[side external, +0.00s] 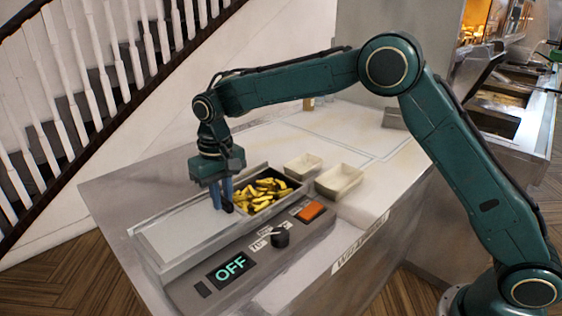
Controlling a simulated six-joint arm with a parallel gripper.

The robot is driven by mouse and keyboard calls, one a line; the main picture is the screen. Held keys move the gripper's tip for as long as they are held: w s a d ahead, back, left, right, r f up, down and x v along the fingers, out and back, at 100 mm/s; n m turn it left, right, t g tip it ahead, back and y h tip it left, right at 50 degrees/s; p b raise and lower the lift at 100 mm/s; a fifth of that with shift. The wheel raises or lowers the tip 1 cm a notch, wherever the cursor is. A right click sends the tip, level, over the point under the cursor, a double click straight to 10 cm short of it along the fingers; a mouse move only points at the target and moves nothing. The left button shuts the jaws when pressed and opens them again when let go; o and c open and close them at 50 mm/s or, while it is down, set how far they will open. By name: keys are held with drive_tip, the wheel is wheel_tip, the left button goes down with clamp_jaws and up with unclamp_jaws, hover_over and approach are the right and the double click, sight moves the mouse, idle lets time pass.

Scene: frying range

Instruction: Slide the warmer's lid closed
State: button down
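The warmer (165,268) is a long metal box set in the counter. Its pale flat lid (185,232) covers the left part. The right part is uncovered and shows yellow fries (266,193) inside. My gripper (221,203) points down with its blue fingers at the right end of the lid, beside the fries. A small dark piece, perhaps the lid's handle, shows at the fingertips. I cannot tell whether the fingers are shut on it.
A control panel in front has a display (231,267) reading OFF, a black knob (280,237) and an orange switch (311,211). Two empty pale trays (303,166) (339,180) stand right of the opening. The counter behind them is mostly clear.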

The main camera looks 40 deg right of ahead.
drive_tip(key=d, duration=1.8)
drive_tip(key=shift+d+r, duration=0.1)
drive_tip(key=shift+d, duration=0.15)
drive_tip(key=c, duration=1.5)
unclamp_jaws()
drive_tip(key=shift+d, duration=0.15)
drive_tip(key=shift+c, duration=0.2)
drive_tip(key=shift+o, duration=0.9)
drive_tip(key=shift+a, duration=0.2)
drive_tip(key=shift+r, duration=0.2)
wheel_tip(320, 180, up, 13)
drive_tip(key=shift+r, duration=0.2)
